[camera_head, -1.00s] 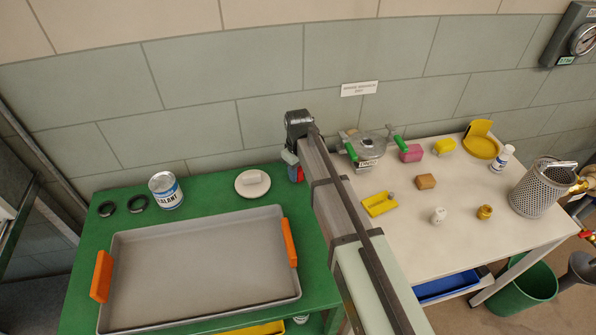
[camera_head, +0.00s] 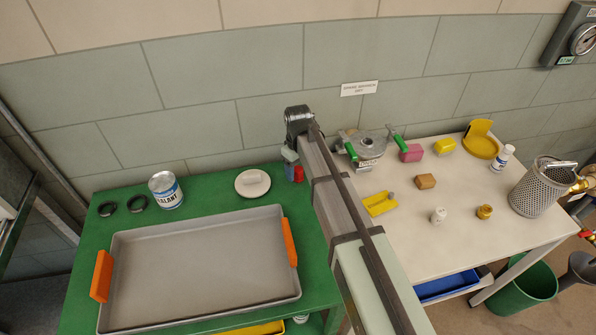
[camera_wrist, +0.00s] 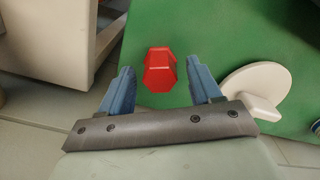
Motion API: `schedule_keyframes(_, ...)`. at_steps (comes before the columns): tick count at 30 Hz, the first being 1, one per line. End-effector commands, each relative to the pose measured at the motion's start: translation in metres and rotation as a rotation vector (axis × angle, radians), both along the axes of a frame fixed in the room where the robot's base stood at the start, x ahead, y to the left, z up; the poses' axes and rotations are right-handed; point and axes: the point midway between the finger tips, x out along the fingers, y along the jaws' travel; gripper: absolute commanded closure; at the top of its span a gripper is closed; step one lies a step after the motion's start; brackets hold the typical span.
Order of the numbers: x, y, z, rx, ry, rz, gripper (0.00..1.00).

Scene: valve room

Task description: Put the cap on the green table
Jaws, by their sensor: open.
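The red cap (camera_wrist: 160,70) stands on the green table (camera_wrist: 215,25), near its edge in the wrist view. My gripper (camera_wrist: 158,88) is open, with one blue finger on each side of the cap and a visible gap to both. In the head view the red cap (camera_head: 299,173) shows beside my gripper (camera_head: 290,168) at the back right of the green table (camera_head: 215,185). My arm hides part of the area around it.
A white dish with a raised grip (camera_head: 253,183) sits left of the cap. The white table (camera_head: 460,220) to the right holds several small items.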

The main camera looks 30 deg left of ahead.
Motion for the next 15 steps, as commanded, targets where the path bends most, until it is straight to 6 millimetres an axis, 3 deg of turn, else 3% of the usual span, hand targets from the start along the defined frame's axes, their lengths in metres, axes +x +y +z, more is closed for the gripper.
schedule_keyframes(15,0.0,0.0,0.085,0.002,-0.001,0.0,0.37)
